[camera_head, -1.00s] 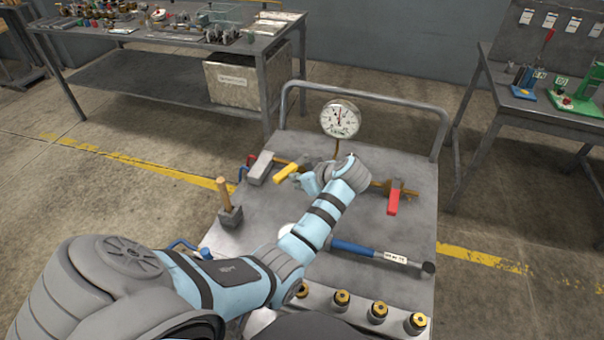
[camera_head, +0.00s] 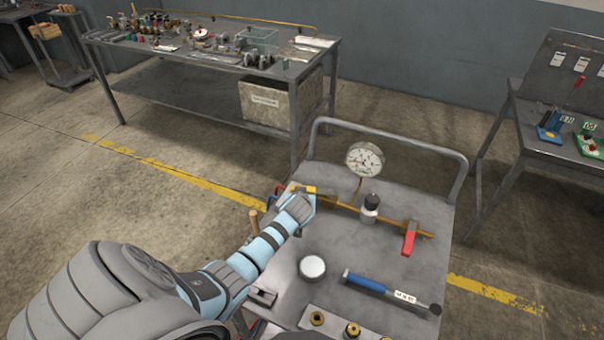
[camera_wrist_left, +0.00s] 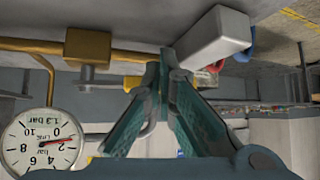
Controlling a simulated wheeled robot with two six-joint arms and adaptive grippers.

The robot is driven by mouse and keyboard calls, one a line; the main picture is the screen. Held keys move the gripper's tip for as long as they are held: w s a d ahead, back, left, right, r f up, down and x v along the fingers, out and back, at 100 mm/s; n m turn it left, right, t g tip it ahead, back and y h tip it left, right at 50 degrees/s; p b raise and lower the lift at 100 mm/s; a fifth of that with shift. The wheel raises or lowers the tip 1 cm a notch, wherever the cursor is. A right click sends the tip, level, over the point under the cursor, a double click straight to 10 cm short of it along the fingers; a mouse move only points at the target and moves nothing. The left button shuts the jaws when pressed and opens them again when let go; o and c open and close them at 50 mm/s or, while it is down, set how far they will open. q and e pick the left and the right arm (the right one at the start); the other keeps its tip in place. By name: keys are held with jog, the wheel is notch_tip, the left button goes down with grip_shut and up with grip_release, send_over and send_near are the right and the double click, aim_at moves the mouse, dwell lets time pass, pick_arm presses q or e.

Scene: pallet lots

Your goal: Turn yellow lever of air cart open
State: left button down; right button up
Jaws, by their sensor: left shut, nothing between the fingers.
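The air cart (camera_head: 390,270) is a grey cart top with a brass pipe (camera_head: 341,206) along its far side. The yellow lever (camera_head: 310,189) shows only as a small yellow patch at the pipe's left end; my left gripper (camera_head: 302,194) covers most of it. In the left wrist view, the gripper's fingers (camera_wrist_left: 168,75) are together and empty, close to the pipework. A grey block (camera_wrist_left: 215,38) lies beside their tips. I cannot tell whether the fingers touch the lever. The round gauge (camera_head: 365,159) stands above the pipe; it also shows upside down in the wrist view (camera_wrist_left: 40,140). My right gripper is not in view.
A red lever (camera_head: 409,240) is on the pipe's right. A small bottle-like part (camera_head: 370,212) stands near mid-pipe. A cart rail (camera_head: 390,137) rises behind.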

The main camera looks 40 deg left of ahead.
pick_arm(q)
jog(key=shift+w+a, duration=0.8)
jog(key=shift+a, duration=0.3)
